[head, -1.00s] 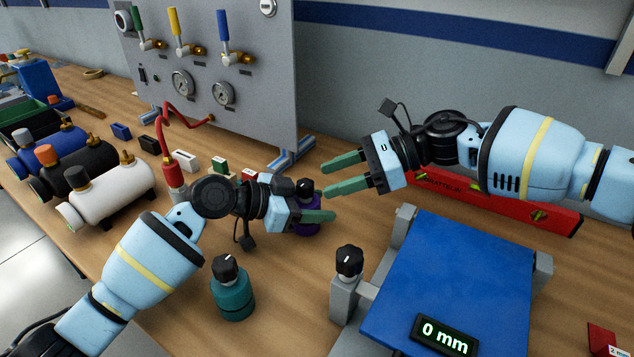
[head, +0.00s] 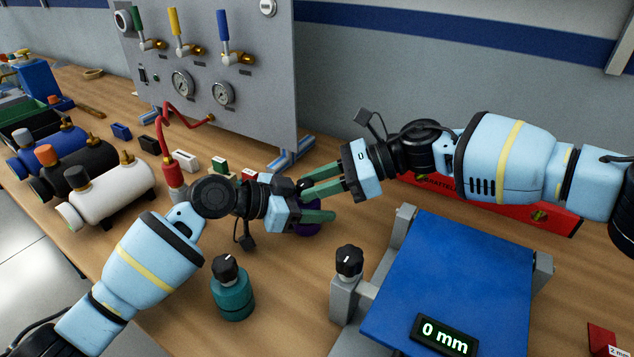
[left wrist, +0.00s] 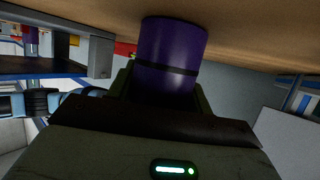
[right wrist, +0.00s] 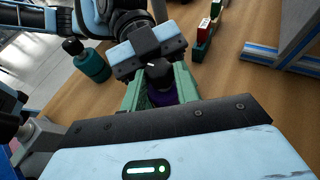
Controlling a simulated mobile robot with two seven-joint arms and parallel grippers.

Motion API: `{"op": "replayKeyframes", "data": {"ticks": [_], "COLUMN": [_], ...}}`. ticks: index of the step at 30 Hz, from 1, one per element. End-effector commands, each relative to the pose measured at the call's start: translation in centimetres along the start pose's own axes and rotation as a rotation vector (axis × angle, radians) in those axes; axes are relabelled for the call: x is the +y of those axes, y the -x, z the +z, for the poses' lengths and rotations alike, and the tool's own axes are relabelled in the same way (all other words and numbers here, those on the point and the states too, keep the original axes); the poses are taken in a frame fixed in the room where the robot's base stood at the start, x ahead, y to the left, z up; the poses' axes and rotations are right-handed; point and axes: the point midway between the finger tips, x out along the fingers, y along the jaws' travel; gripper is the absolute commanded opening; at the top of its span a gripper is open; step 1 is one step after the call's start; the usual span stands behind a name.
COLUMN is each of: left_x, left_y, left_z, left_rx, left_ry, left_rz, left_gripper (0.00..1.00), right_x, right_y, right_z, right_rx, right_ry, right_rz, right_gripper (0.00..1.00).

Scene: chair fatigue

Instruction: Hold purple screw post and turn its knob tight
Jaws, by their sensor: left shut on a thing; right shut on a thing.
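The purple screw post (head: 308,227) stands on the wooden bench and is mostly hidden behind my grippers in the head view. Its purple body fills the top of the left wrist view (left wrist: 172,55). My left gripper (head: 312,216) is shut on the body from the left. The black knob (right wrist: 157,73) with a white mark shows in the right wrist view between the green fingers of my right gripper (right wrist: 160,85). In the head view my right gripper (head: 318,183) comes in from the right, just above the left fingers, shut on the knob.
A teal screw post (head: 232,290) stands in front, with its black knob on top. A blue plate (head: 455,280) on a grey frame with a black-knobbed post (head: 347,275) is at right. A red level (head: 520,205) lies behind. The gauge panel (head: 215,70) stands at the back.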

Motion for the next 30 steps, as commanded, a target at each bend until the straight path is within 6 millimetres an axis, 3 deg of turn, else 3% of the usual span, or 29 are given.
{"op": "replayKeyframes", "data": {"ticks": [19, 30], "left_x": [0.07, 0.1], "left_y": [-0.03, -0.04], "left_z": [-0.02, -0.03], "left_rx": [0.0, 0.001], "left_ry": [-0.002, 0.0], "left_rz": [0.002, 0.003], "left_gripper": [0.12, 0.12], "right_x": [0.51, 0.53], "right_y": [-0.1, -0.08], "right_z": [-0.17, -0.11], "right_rx": [0.006, 0.001], "right_ry": [-0.096, -0.107], "right_rz": [-0.23, -0.256], "right_gripper": [0.07, 0.07]}}
